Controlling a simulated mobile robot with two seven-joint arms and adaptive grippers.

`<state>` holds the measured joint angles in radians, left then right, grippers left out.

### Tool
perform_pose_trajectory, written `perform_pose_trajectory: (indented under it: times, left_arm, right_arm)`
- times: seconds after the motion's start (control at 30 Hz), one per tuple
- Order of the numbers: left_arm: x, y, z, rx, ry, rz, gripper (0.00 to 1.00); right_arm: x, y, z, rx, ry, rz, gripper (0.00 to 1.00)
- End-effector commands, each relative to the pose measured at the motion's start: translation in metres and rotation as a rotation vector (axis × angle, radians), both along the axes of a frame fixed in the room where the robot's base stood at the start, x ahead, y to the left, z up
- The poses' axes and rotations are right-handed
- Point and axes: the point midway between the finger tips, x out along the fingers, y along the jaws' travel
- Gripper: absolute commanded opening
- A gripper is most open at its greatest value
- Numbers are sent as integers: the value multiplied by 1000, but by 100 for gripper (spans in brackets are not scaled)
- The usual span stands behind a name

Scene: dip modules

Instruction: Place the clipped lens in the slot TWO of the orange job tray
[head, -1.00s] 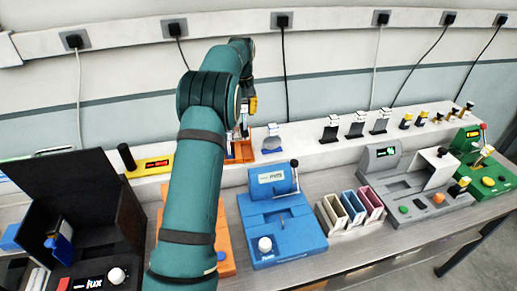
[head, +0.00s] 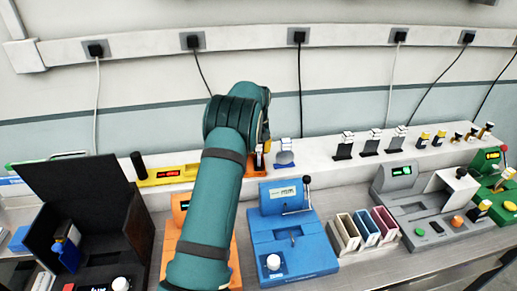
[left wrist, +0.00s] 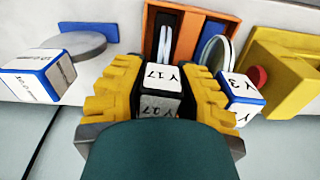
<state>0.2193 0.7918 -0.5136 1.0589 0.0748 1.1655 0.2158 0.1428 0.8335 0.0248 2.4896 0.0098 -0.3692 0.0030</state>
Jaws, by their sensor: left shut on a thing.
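No slot numbers are readable. My right gripper is not in view.
A blue-clipped lens (left wrist: 40,75) is left of the gripper, and a yellow device (left wrist: 285,75) right of the tray. On the bench stand a black box (head: 70,195), a blue device (head: 290,245), a rack of coloured sleeves (head: 345,232) and a grey device (head: 420,210).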

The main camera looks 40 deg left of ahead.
Motion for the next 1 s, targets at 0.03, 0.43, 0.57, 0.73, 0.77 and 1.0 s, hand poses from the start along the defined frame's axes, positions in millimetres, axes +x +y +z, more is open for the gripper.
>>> perform_pose_trajectory:
  times: [0.03,0.43,0.57,0.73,0.77,1.0]
  left_arm:
    - [0,0,0,1,-1,0,0]
    - [0,0,-2,0,0,0,39]
    - [0,0,-2,0,0,0,39]
    - [0,0,5,0,-1,0,39]
    - [1,0,8,1,-2,0,39]
    - [1,0,53,1,-5,0,39]
  right_arm:
    - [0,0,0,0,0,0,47]
    - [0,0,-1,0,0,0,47]
    - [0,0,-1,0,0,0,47]
    - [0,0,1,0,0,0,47]
    - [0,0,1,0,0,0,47]
    - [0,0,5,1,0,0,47]
